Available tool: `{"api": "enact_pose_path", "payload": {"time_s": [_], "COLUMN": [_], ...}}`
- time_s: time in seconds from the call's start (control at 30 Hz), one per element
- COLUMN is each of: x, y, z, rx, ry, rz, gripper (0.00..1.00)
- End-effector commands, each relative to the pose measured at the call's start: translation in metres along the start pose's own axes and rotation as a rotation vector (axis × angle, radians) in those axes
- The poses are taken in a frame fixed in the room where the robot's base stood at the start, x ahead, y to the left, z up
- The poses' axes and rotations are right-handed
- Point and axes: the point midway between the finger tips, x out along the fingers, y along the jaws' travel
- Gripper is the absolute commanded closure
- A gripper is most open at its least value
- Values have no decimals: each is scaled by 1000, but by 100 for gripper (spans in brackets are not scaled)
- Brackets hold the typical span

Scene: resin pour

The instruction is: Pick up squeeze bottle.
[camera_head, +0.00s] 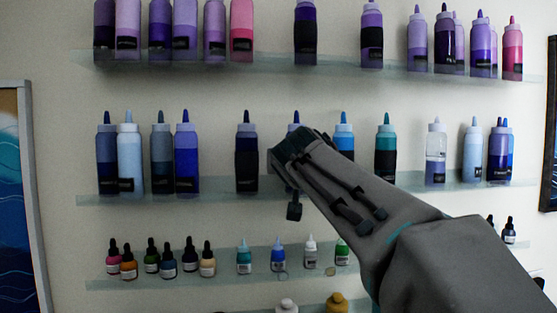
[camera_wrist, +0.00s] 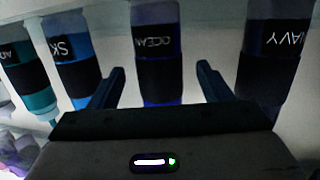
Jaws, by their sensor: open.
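Squeeze bottles stand on the middle glass shelf. One with a dark blue body and a black label reading OCEAN (camera_wrist: 157,45) is centred in the wrist view, which is turned over. My gripper (camera_wrist: 160,68) is open, one finger on each side of that bottle, with gaps visible. Whether the bottle is between the fingers or just beyond them is unclear. In the head view my gripper (camera_head: 296,150) covers most of this bottle; its blue nozzle (camera_head: 296,118) shows above. NAVY (camera_wrist: 268,60) and SKY (camera_wrist: 76,62) bottles flank it, with a teal bottle (camera_wrist: 31,82) farther left.
In the head view, a navy bottle (camera_head: 247,155) stands left of my gripper; a light blue one (camera_head: 343,131) and a teal one (camera_head: 385,150) stand right. An upper shelf (camera_head: 270,60) holds purple and pink bottles. A lower shelf (camera_head: 225,277) holds small dropper bottles.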

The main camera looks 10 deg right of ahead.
Motion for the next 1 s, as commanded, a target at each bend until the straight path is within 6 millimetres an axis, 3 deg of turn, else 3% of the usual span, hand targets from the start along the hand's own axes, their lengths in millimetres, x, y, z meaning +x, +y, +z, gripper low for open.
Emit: {"api": "enact_pose_path", "payload": {"time_s": [0.2,0.33,0.63,0.83,1.0], "x": [28,43,47,47,47], "y": [1,0,0,0,0], "z": [-11,-8,-7,-7,-7], "rx": [0,0,1,1,1], "ry": [-4,-3,-1,-1,0], "rz": [0,0,0,0,0], "gripper": [28,28,28,82,82]}}
